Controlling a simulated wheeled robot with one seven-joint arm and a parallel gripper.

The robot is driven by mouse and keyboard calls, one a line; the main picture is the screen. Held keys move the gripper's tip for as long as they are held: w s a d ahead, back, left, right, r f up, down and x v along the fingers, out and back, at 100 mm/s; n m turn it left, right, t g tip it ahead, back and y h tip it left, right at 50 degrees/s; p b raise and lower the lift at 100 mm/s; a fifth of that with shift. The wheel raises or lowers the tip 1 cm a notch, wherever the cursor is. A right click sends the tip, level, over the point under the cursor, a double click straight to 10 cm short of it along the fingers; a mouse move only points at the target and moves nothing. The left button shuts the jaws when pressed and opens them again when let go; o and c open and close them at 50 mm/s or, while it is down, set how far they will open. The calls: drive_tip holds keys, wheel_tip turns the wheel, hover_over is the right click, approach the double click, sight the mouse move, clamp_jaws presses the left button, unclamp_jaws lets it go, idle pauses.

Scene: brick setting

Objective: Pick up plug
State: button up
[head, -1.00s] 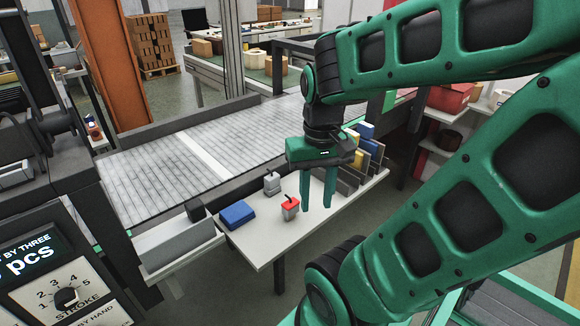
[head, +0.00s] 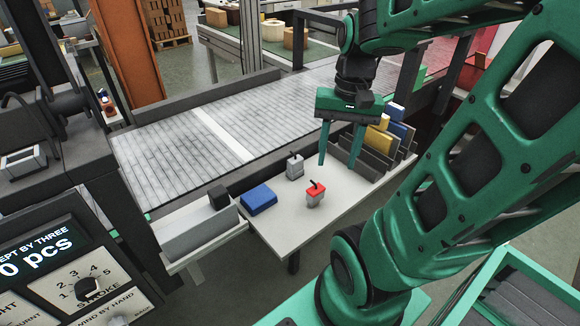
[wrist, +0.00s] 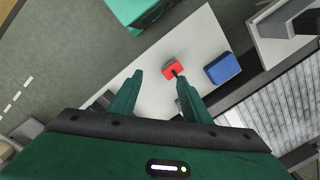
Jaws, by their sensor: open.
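Two small plug-like pieces stand on the white table (head: 345,222). One is a grey piece with a red top (head: 315,195) and a short black stub. The other is all grey with a black stub (head: 295,167), farther back and left. I cannot tell which one is the plug. My gripper (head: 338,163) is open and empty, pointing down above the table, up and right of the red-topped piece in the head view. In the wrist view, the red-topped piece (wrist: 172,68) shows just beyond the fingertips (wrist: 160,76), nearer the right finger. The grey piece is not clearly visible there.
A blue block (head: 258,198) lies left of the pieces. A rack with yellow and blue items (head: 378,138) stands at the table's right end, close behind the gripper. A roller conveyor (head: 170,160) runs behind. The table's front middle is clear.

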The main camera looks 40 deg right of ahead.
drive_tip(key=w+d+m+y, duration=0.2)
drive_tip(key=w+m, duration=0.2)
drive_tip(key=w, duration=0.4)
drive_tip(key=m+y, duration=0.2)
drive_tip(key=m, duration=0.3)
approach(296, 158)
drive_tip(key=x, duration=0.5)
drive_tip(key=shift+w, duration=0.2)
drive_tip(key=x, duration=0.4)
drive_tip(key=shift+s+a+f, duration=0.1)
drive_tip(key=shift+s+a, duration=0.1)
drive_tip(key=shift+s, duration=0.1)
drive_tip(key=shift+a+f, duration=0.2)
drive_tip(key=shift+f, duration=0.45)
drive_tip(key=shift+c, duration=0.6)
clamp_jaws()
